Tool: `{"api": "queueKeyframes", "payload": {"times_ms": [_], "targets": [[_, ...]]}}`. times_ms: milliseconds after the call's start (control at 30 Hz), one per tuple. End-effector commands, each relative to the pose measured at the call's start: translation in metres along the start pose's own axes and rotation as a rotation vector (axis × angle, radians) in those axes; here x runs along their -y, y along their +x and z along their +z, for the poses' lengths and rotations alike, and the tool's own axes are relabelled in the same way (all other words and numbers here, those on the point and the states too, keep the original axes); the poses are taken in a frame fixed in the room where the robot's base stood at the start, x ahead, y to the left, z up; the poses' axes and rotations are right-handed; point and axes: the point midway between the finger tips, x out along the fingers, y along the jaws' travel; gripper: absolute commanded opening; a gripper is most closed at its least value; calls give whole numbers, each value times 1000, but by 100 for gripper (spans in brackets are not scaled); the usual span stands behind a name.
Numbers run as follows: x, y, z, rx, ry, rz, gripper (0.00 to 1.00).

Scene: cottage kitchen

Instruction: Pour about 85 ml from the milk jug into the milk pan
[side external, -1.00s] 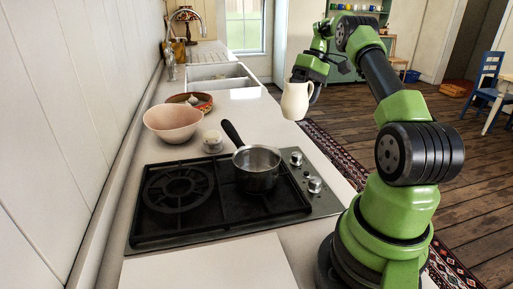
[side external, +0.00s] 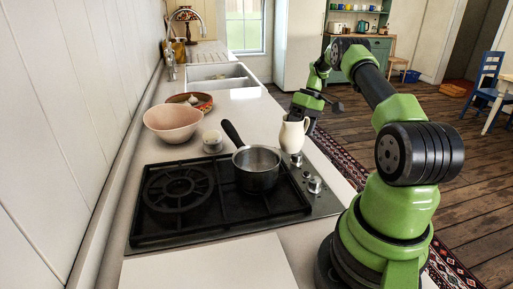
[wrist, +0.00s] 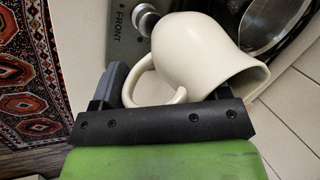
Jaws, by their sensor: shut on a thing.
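The cream milk jug (side external: 292,136) is upright in the side view, at the right front edge of the counter near the hob knobs. My gripper (side external: 305,113) is shut on it from behind. In the wrist view the jug (wrist: 197,50) fills the middle, with its handle between the fingers of my gripper (wrist: 165,100). The milk pan (side external: 257,176), a small steel saucepan with a black handle, stands on the hob left of and nearer than the jug. Part of the pan (wrist: 266,22) shows at the wrist view's upper right. The milk inside the jug is hidden.
The black gas hob (side external: 180,205) has knobs (side external: 314,185) along its right side. A pink bowl (side external: 172,124), a small white pot (side external: 212,141) and a terracotta dish (side external: 200,101) stand behind it. A sink (side external: 220,76) lies farther back. A patterned rug (side external: 335,150) is on the floor.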

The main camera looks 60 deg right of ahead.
Motion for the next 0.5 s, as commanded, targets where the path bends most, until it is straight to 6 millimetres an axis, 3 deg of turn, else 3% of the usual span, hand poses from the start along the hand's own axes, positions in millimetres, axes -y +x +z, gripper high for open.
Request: {"api": "queueKeyframes", "payload": {"times_ms": [500], "targets": [[18, -9, 0, 3, -2, 192, 26]]}}
